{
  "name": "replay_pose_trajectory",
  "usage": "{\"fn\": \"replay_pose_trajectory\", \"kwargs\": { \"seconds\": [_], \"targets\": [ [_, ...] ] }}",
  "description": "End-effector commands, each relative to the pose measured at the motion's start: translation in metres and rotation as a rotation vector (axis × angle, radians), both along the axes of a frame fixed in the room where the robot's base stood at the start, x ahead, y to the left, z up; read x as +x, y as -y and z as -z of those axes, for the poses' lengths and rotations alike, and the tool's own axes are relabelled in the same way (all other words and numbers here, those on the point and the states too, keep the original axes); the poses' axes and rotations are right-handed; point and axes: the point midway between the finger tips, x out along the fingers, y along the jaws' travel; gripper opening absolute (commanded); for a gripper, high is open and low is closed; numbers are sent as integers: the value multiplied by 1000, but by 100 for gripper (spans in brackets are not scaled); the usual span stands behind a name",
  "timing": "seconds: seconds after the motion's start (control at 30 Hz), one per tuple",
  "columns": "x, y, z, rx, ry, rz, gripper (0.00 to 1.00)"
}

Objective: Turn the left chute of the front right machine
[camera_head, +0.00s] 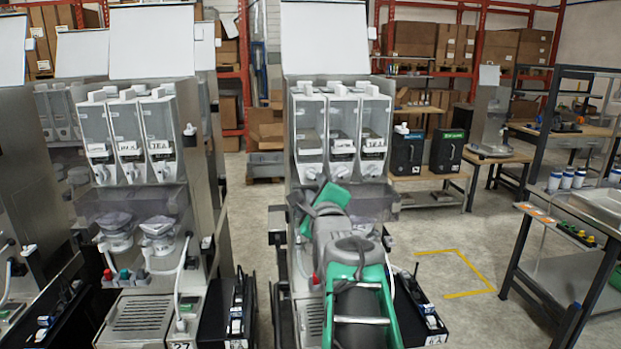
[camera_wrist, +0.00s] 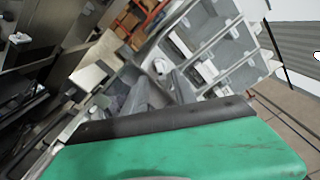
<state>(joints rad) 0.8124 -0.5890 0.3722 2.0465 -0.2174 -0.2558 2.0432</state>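The front right machine (camera_head: 291,200) stands in the middle of the head view, with three clear canisters side by side.
A similar machine (camera_head: 135,180) stands to the left, with a narrow gap between. Two dark boxes (camera_head: 446,152) sit on a low bench at right. A workbench (camera_head: 570,225) with cans is at far right. Open floor with yellow tape (camera_head: 470,265) lies right of the machine.

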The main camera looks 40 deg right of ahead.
Motion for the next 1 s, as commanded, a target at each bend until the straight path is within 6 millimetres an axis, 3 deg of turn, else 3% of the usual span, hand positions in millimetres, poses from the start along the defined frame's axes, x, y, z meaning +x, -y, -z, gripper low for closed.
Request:
{"fn": "replay_pose_trajectory", "kwargs": {
  "seconds": [0.23, 0.57, 1.0],
  "targets": [
    [38, 24, -2, 1, -4, -3, 33],
    [45, 29, 0, -2, -4, -1, 33],
    [45, 29, 0, -2, -4, -1, 0]
  ]
}}
